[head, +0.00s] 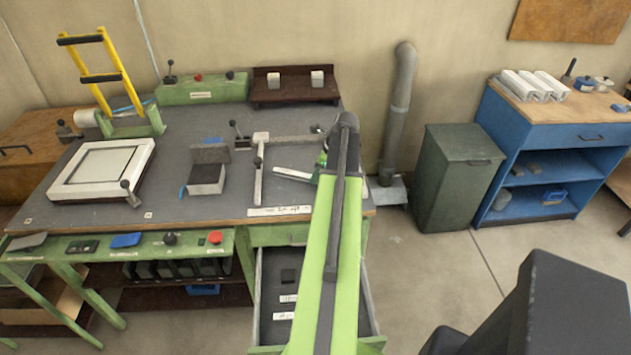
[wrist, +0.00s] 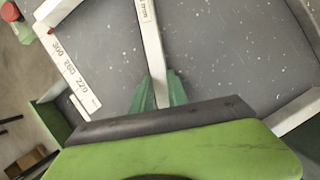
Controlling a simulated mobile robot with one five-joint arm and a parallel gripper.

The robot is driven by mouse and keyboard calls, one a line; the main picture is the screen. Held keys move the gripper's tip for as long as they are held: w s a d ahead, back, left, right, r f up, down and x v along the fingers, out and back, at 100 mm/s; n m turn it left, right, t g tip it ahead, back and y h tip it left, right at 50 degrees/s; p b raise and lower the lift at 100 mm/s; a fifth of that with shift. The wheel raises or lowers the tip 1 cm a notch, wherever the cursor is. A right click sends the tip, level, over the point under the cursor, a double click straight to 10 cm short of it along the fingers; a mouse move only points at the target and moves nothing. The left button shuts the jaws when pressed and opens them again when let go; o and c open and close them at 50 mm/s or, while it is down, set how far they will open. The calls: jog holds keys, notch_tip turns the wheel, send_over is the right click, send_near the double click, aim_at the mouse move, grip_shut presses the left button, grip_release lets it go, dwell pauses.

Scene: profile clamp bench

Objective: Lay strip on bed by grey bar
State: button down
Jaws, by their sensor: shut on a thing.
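A pale strip (head: 293,173) points left from my gripper (head: 322,168) in the head view. My gripper, with green fingers in the wrist view (wrist: 160,92), is shut on the strip's near end; the strip (wrist: 150,40) runs up from it. Under it is the dark grey bed (head: 285,190). A long grey bar (head: 292,141) runs left to right behind the strip, apart from it; a pale bar at the right of the wrist view (wrist: 296,110) appears to be the same. I cannot tell whether the strip touches the bed. My arm hides part of the bed.
A pale upright-running bar (head: 259,180) with a dark knob lies left of the strip's free end. A number scale (head: 280,211) is at the bench's front edge, above an open drawer (head: 280,270). A grey block (head: 206,178) and a white frame (head: 75,190) stand farther left.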

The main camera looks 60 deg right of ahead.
jog(key=shift+f, duration=0.15)
jog(key=c, duration=1.3)
grip_release()
jog(key=shift+r, duration=0.2)
jog(key=shift+r, duration=0.25)
jog(key=p+v, duration=1.1)
jog(key=shift+s+r, duration=0.25)
